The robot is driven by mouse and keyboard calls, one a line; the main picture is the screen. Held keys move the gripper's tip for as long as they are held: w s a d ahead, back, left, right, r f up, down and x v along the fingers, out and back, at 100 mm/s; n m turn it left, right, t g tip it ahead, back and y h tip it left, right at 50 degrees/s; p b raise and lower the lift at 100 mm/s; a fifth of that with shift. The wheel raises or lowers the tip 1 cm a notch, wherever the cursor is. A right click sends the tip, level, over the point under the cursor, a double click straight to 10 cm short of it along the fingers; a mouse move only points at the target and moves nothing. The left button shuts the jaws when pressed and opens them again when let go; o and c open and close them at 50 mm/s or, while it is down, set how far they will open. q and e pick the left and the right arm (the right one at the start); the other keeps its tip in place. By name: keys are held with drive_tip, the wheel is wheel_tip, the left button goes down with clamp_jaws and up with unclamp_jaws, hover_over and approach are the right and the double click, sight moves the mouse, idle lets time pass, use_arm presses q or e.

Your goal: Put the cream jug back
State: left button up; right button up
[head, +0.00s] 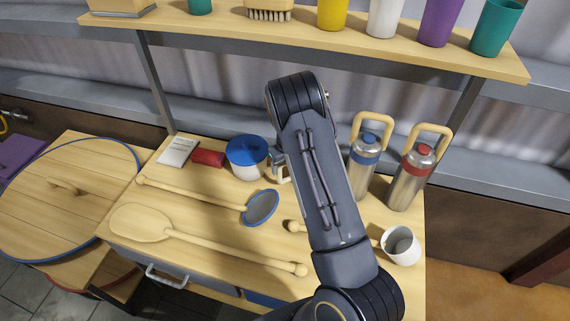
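A small off-white cup-like vessel (402,247) is at the right end of the table, its open mouth showing; I cannot tell whether it is the cream jug. My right arm crosses the middle of the head view. Only a small part of my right gripper (281,167) shows, beside the jar. Its fingers are mostly hidden by the arm, so its opening and any contact are unclear. My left gripper is out of view.
Two steel flasks with wooden handles, one blue-topped (364,160) and one red-topped (409,180), stand right of the arm. A wooden spoon (205,245) and a blue-edged ladle (262,207) lie in front. A shelf (300,38) with cups overhangs the back. A round lid (65,215) lies left.

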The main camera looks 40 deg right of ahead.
drive_tip(key=o, duration=0.4)
drive_tip(key=shift+o, duration=0.2)
wheel_tip(320, 180, up, 11)
drive_tip(key=s, duration=0.2)
drive_tip(key=s+a+r+n+t+y, duration=0.1)
drive_tip(key=s+a+r+n+y, duration=0.2)
drive_tip(key=s+a+r+n, duration=0.5)
drive_tip(key=s+a+r+n+t, duration=0.1)
drive_tip(key=s+a+r+n, duration=0.1)
drive_tip(key=s+a+n, duration=0.2)
drive_tip(key=s+a+r+n+t, duration=0.1)
drive_tip(key=s+a+r+n, duration=0.2)
drive_tip(key=s+n, duration=0.7)
drive_tip(key=s+a+r+n+y, duration=0.1)
drive_tip(key=s+a+n, duration=0.4)
drive_tip(key=n, duration=0.8)
drive_tip(key=shift+s+r+n+t, duration=0.35)
drive_tip(key=shift+s+r, duration=0.4)
drive_tip(key=shift+s, duration=0.3)
